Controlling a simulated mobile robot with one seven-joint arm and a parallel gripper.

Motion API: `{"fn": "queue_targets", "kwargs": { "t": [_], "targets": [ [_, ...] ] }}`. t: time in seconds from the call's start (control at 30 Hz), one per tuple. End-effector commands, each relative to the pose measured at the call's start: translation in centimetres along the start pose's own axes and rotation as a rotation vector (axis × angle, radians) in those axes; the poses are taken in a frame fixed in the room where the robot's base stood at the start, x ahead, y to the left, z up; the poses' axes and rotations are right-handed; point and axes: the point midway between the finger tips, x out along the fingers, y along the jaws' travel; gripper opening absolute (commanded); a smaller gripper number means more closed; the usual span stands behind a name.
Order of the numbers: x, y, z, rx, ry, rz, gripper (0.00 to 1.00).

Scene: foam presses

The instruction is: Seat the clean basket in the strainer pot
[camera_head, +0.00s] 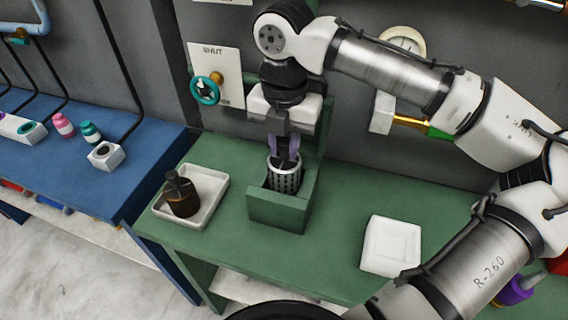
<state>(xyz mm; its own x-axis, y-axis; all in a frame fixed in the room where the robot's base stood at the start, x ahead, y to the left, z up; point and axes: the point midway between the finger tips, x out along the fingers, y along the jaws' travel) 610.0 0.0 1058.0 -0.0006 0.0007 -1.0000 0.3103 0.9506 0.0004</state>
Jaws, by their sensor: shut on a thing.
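The clean basket (285,181) is a pale grey cylinder with dark slots. It hangs upright below my gripper (284,155), which is shut on its top. The basket is at the green open-topped box (278,213), which I take to be the strainer pot, on the green bench. The basket's lower part is behind the box's front wall, and its upper part stands above the rim. Whether it touches the bottom is hidden.
A white tray (212,213) at left holds a dark brown bottle-like object (181,195). A teal valve wheel (206,91) is on the wall behind. A blue bench (90,172) stands at left.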

Motion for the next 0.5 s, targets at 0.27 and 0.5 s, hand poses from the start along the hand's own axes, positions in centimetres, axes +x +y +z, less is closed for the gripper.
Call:
{"fn": "queue_targets", "kwargs": {
  "t": [0.27,0.5],
  "targets": [
    [3.0,0.0,0.0,0.000,-0.001,-0.001,0.00],
    [6.0,0.0,0.0,0.000,-0.001,-0.001,0.00]
  ]
}}
